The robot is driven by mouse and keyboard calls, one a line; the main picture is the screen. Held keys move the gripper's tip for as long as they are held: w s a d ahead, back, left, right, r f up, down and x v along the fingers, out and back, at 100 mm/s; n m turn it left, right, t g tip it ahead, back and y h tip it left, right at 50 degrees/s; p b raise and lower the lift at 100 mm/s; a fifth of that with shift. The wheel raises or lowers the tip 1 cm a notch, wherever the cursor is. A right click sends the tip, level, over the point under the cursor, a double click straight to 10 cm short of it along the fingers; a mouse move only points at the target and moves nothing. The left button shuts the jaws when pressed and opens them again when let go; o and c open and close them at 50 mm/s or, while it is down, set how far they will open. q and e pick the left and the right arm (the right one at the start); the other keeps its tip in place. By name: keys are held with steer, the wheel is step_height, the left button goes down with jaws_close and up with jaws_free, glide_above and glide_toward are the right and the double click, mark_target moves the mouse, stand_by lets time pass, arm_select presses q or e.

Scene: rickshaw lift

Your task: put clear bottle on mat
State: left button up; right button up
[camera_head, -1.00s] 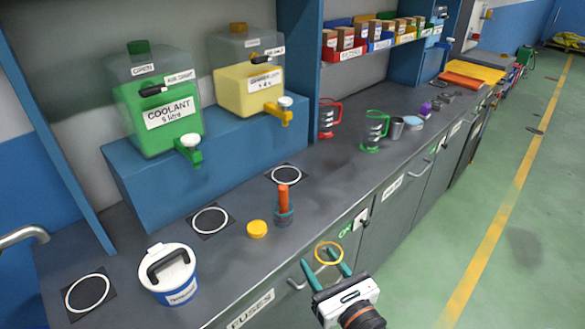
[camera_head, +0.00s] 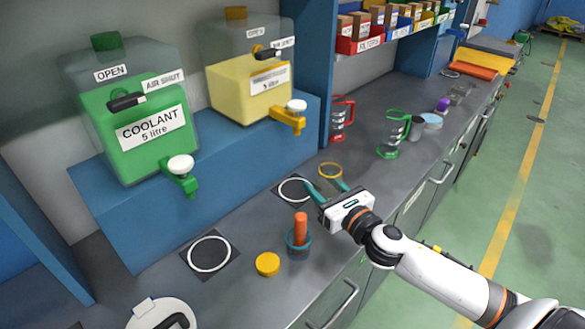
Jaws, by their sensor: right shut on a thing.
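My right gripper (camera_head: 324,185) has teal fingers and is shut on the clear bottle (camera_head: 331,164). Of the bottle I make out mainly its yellow-orange rim at the fingertips; its see-through body is hard to tell from the counter. A dark square mat with a white ring (camera_head: 291,189) lies just left of the fingers, under the yellow tank's tap, partly covered by a finger. A similar mat (camera_head: 209,254) lies nearer, below the coolant tank. I cannot tell whether the bottle touches the counter.
A yellow cap (camera_head: 267,265) and an orange-handled tool in a teal holder (camera_head: 300,238) stand near the counter's front. The coolant tank (camera_head: 150,135) and yellow tank (camera_head: 250,90) sit on a blue ledge. Red (camera_head: 341,117) and green (camera_head: 394,135) jugs stand to the right.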

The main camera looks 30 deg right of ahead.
steer(key=w, duration=0.4)
steer(key=w+p, duration=0.1)
steer(key=w, duration=0.3)
steer(key=w+a+p, duration=0.1)
steer(key=w, duration=0.3)
steer(key=shift+w, duration=0.4)
steer(key=shift+f, duration=1.85)
arm_select(q)
steer(key=shift+w+d+r, duration=0.1)
steer(key=shift+w+r, duration=0.2)
steer(key=shift+r, duration=0.3)
steer(key=shift+w+d+r, duration=0.1)
steer(key=shift+w+r, duration=0.2)
steer(key=shift+r, duration=0.25)
arm_select(e)
steer(key=shift+f, duration=0.15)
steer(key=o, duration=1)
arm_select(q)
steer(key=shift+f, duration=0.1)
arm_select(e)
steer(key=shift+o, duration=0.2)
